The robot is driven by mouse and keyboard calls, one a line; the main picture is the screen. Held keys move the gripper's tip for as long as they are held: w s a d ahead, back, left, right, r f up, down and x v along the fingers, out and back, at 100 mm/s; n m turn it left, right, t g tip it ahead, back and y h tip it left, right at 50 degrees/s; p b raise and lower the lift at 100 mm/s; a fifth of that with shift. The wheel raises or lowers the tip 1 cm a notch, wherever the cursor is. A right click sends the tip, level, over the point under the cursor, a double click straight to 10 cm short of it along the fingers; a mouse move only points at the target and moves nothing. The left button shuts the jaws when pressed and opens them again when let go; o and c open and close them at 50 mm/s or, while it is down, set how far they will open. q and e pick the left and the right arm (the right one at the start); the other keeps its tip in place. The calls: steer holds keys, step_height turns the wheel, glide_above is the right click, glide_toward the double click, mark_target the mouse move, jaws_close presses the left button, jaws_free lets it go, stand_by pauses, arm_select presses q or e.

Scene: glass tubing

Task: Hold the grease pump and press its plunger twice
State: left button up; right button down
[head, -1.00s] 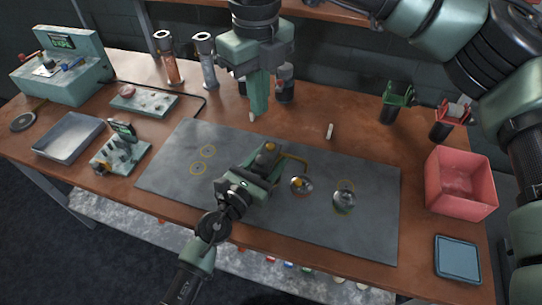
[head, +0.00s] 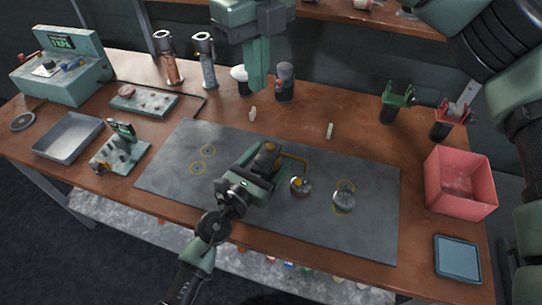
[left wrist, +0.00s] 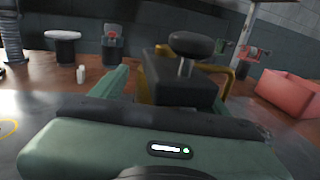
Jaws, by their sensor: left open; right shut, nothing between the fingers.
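The grease pump (head: 269,148) stands on the grey mat (head: 370,215), with a brass spout curving off to the right. In the left wrist view the pump (left wrist: 180,85) is a dark block with a round black plunger knob (left wrist: 192,43) up on a silver rod. My right gripper (head: 258,86) is shut and empty, pointing down, above and behind the pump, clear of the plunger.
Two round metal pieces (head: 301,185) (head: 344,197) lie right of the pump. Small white pieces (head: 330,130) (head: 252,114) stand behind the mat. A red bin (head: 460,183) and blue tray (head: 458,258) are at the right.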

arm_select(q)
steer(key=v, duration=1)
steer(key=shift+s+a, duration=0.1)
steer(key=shift+s, duration=0.25)
steer(key=shift+s+a, duration=0.35)
steer(key=shift+s, duration=0.15)
steer(key=shift+s, duration=0.1)
